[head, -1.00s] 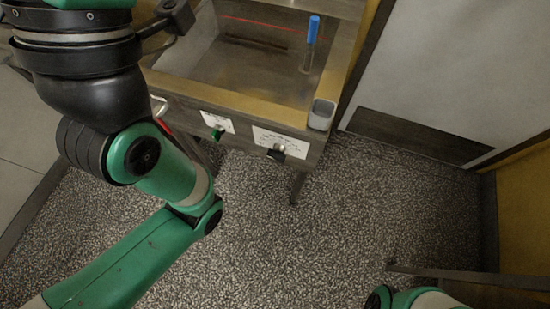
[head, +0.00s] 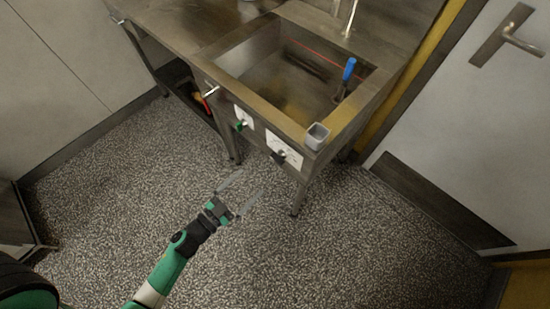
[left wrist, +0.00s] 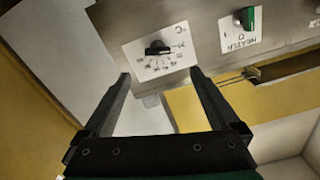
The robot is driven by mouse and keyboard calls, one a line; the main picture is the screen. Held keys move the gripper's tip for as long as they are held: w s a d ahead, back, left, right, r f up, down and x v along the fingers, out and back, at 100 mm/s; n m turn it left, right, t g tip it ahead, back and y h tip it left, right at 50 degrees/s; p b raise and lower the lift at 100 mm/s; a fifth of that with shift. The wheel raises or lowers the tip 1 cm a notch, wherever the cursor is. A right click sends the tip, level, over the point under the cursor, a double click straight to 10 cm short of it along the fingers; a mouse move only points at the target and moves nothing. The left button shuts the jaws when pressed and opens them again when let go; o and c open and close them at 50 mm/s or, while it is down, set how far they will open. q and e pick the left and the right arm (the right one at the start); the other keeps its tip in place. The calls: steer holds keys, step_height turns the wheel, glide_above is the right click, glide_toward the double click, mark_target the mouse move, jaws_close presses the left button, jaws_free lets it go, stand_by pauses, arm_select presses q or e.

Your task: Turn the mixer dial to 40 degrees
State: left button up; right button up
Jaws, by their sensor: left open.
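The dial (head: 278,157) is a black knob on a white scale plate on the front panel of the sink-like basin unit. In the left wrist view the dial (left wrist: 157,48) appears upside down, with numbers around it and a "C" mark; its exact setting is too small to read. My left gripper (head: 252,182) is open and empty, in front of and below the panel, apart from the dial. In the left wrist view the dial lies just beyond the gap between the open fingers (left wrist: 160,73). My right gripper is out of view.
A green heater switch (head: 240,125) sits beside the dial, with a metal handle (head: 211,91) farther left. A grey cup (head: 317,136) stands on the basin's front corner; a blue-handled tool (head: 348,70) leans inside. The speckled floor (head: 370,240) is clear.

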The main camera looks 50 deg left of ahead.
mark_target(275, 161)
arm_select(q)
steer(key=w+b, duration=0.3)
steer(key=w, duration=0.8)
steer(key=shift+w+a, duration=0.15)
steer(key=shift+w, duration=0.2)
steer(key=c, duration=1.4)
